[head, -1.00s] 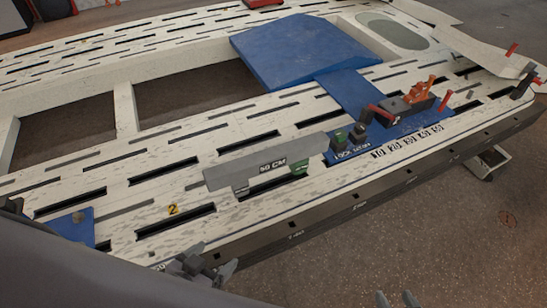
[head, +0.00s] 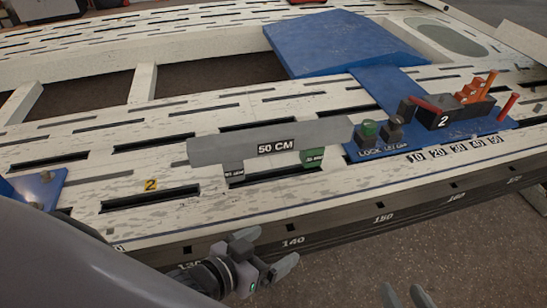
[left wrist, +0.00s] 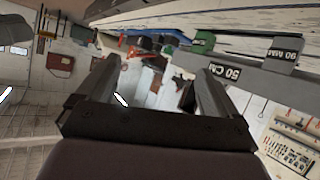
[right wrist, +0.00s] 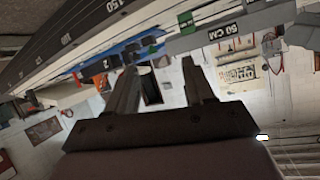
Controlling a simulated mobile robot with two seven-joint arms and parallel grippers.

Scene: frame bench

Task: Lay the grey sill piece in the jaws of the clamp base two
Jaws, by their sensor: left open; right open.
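The grey sill piece (head: 220,147), a long bar marked 50 CM, rests on the pale slotted bench on a grey block (head: 234,169) and a green block (head: 313,158). It also shows in the left wrist view (left wrist: 252,83) and the right wrist view (right wrist: 262,22). The clamp base two (head: 440,112), dark with a 2 label, red and orange handles, stands to its right on a blue plate. My left gripper (head: 266,250) is open and empty, in front of the bench edge, below the bar. My right gripper (head: 404,296) is open and empty at the bottom edge of the picture.
A green-topped post (head: 368,132) and a dark post (head: 394,130) stand between the bar and the clamp base. A blue slab (head: 335,45) lies behind. A blue bracket (head: 40,187) is at the far left. The bench's front edge (head: 340,222) carries number marks.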

